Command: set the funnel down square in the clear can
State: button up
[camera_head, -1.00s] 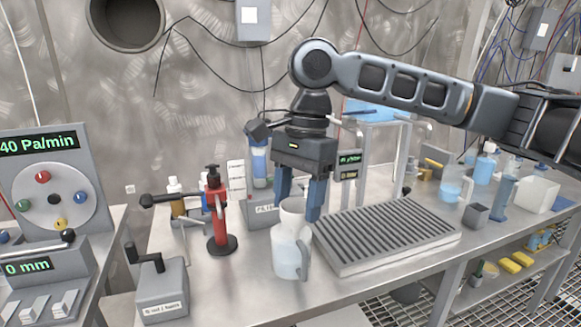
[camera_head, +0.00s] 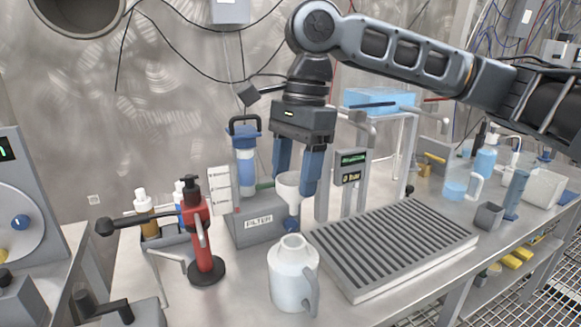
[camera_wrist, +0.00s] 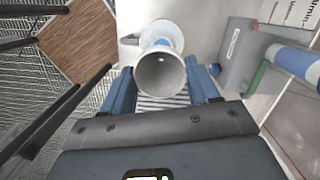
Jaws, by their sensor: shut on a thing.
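The funnel (camera_head: 287,183) is white, with its wide mouth up. My gripper (camera_head: 299,188) is shut on it, one blue finger on either side. The clear can (camera_head: 292,280) is a pale, translucent jug with a narrow neck and a handle, upright on the bench. The funnel is apart from the can, higher and behind its neck in the head view. In the wrist view the funnel (camera_wrist: 160,76) shows its round mouth between the fingers, and the pale can (camera_wrist: 162,34) shows partly beyond it.
A red hand pump (camera_head: 203,245) stands left of the can. A ribbed drain tray (camera_head: 395,245) lies close on its right. The filter stand (camera_head: 258,222) with its blue-topped housing (camera_head: 245,155) is behind. A small display post (camera_head: 350,180) stands behind the tray.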

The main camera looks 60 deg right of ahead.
jog(key=shift+f+b, duration=1.8)
jog(key=shift+b, duration=0.2)
jog(key=shift+r+p, duration=0.1)
jog(key=shift+p, duration=0.4)
